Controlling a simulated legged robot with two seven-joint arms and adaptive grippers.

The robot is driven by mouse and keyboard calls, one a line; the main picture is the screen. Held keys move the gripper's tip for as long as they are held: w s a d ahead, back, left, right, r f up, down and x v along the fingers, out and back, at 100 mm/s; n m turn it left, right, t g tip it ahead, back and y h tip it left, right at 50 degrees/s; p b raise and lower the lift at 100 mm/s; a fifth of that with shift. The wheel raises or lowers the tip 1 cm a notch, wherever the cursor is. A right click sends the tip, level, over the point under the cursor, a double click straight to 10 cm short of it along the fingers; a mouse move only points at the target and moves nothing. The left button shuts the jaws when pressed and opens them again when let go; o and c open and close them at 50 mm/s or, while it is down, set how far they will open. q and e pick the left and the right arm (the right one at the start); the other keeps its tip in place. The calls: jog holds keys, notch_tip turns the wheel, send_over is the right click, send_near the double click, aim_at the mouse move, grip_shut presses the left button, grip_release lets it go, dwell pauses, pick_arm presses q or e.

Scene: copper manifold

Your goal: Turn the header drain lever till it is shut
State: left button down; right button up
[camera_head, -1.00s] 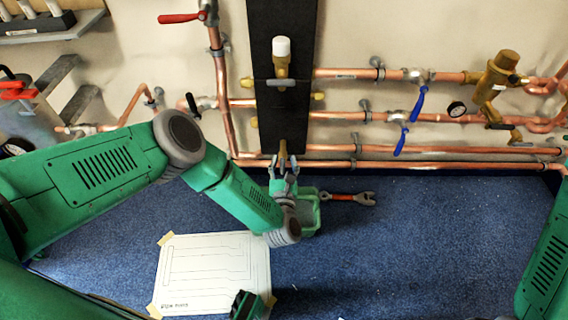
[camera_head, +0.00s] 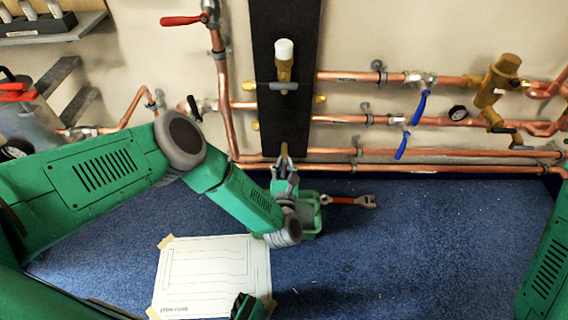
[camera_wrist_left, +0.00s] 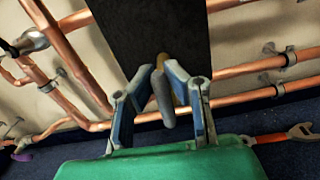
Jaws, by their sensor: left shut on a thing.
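The header drain is a short brass outlet (camera_head: 283,148) at the foot of the black board, and it also shows in the wrist view (camera_wrist_left: 178,78). Its grey lever (camera_wrist_left: 163,98) points downward with a slight tilt, close to the brass. My left gripper (camera_head: 284,162) reaches up to it from below. In the wrist view its two fingers (camera_wrist_left: 164,80) stand on either side of the lever, shut on it. In the head view the fingers hide most of the lever. My right gripper is not in view; a part of my right arm shows at the right edge.
Copper pipes (camera_head: 440,153) run beside the black board (camera_head: 283,20). Blue levers (camera_head: 402,146) hang at right, a red lever (camera_head: 182,20) at upper left. The floor at right is clear.

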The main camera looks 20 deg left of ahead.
pick_arm(q)
jog(key=shift+d+f+m, duration=0.5)
jog(key=shift+f+m, duration=0.05)
jog(key=shift+m, duration=2.35)
jog(key=shift+d+f+m, duration=0.5)
jog(key=shift+m, duration=2.4)
jog(key=shift+d+f+m, duration=0.5)
jog(key=shift+f+m, duration=0.05)
jog(key=shift+m, duration=2.35)
jog(key=c, duration=1.7)
grip_release()
jog(key=shift+o, duration=0.6)
jog(key=shift+f, duration=0.1)
jog(key=shift+w+r, duration=0.15)
jog(key=shift+r, duration=0.05)
jog(key=shift+a, duration=0.1)
